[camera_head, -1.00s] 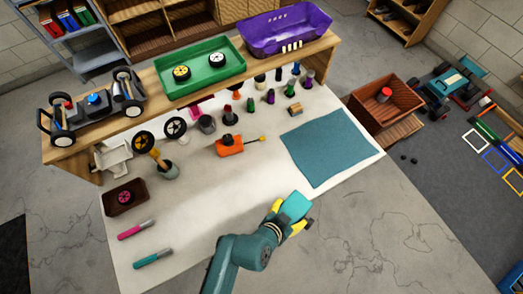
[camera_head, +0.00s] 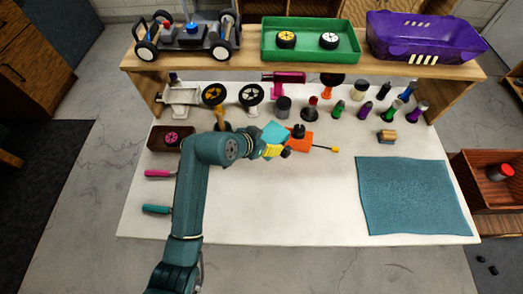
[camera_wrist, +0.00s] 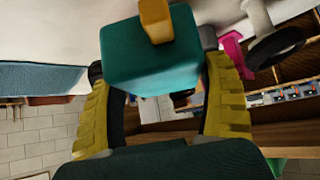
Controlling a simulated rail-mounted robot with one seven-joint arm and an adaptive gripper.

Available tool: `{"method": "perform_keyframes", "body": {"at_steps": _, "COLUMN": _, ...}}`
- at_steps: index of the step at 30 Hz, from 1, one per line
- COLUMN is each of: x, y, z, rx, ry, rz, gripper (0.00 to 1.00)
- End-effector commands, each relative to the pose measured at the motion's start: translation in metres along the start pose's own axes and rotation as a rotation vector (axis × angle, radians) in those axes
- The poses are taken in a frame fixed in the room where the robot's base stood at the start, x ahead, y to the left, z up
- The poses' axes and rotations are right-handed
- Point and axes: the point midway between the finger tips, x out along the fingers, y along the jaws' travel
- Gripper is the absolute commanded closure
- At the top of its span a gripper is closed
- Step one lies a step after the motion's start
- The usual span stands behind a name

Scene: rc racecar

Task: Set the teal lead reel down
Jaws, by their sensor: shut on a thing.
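The teal lead reel (camera_head: 274,131) is a teal block held above the white-topped bench, left of the orange tool in the head view. It also fills the upper middle of the wrist view (camera_wrist: 150,62). My gripper (camera_head: 271,148) is shut on it, with a yellow finger on each side in the wrist view. A yellow-orange peg (camera_wrist: 155,18) shows against the reel's face; I cannot tell whether it is part of the reel. The reel's underside and its gap to the bench are hidden.
The orange tool (camera_head: 299,141) with a yellow-tipped rod is close to the reel. Several bottles and wheels line the bench's back, below a shelf with a green tray (camera_head: 310,53). A blue mat (camera_head: 414,195) lies right. The bench's front middle (camera_head: 310,205) is clear.

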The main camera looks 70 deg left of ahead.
Motion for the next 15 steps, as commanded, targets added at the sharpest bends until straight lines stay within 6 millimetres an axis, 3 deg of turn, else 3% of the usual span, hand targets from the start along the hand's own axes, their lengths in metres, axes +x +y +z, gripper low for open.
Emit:
{"method": "perform_keyframes", "body": {"at_steps": 4, "x": 0.006, "y": 0.001, "z": 0.007, "rx": -0.001, "ry": -0.002, "rz": 0.002, "gripper": 0.60}}
{"method": "perform_keyframes", "body": {"at_steps": 15, "x": 0.054, "y": 0.001, "z": 0.054, "rx": 0.000, "ry": -0.002, "rz": 0.003, "gripper": 0.60}}
